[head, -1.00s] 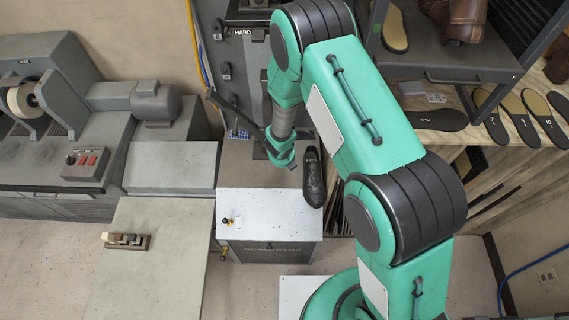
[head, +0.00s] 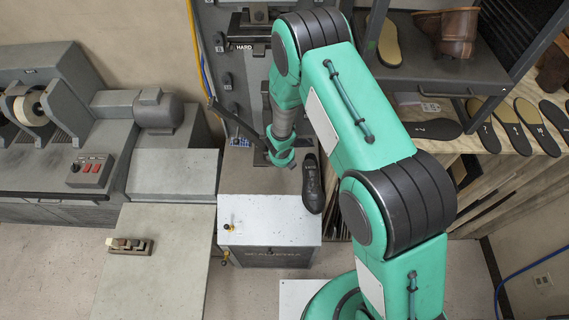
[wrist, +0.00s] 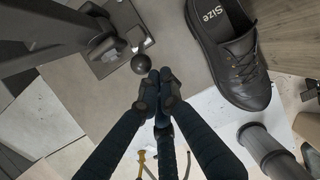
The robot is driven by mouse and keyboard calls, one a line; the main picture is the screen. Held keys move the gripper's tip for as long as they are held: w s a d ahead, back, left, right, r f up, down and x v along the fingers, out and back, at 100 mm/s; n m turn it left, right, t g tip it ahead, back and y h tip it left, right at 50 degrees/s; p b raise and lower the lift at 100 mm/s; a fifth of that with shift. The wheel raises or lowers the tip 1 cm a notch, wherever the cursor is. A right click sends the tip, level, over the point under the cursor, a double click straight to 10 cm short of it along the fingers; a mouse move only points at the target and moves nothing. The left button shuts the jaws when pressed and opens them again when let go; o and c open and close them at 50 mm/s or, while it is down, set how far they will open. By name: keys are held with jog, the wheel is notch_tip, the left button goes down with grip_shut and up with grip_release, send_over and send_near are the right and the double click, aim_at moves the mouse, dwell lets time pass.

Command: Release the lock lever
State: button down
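In the wrist view, a small lever with a round black ball knob (wrist: 140,63) stands on a metal plate; it seems to be the lock lever. Nothing shows between the fingers. In the head view, my gripper (head: 284,162) is small at the machine's base, left of the black shoe (head: 312,184). The knob cannot be made out there.
A long dark bar (head: 234,122) slants down beside my wrist. The shoe also stands close right of my fingers in the wrist view (wrist: 236,62). A white-topped cabinet (head: 262,222) is in front. A shelf with soles (head: 436,62) is at right.

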jog(key=shift+w+a+r, duration=0.2)
jog(key=shift+w+r, duration=0.6)
jog(key=shift+w, duration=0.05)
notch_tip(320, 180, up, 8)
jog(key=p, duration=0.3)
jog(key=shift+a+r, duration=0.15)
jog(key=shift+s+r, duration=0.1)
dwell(0.6)
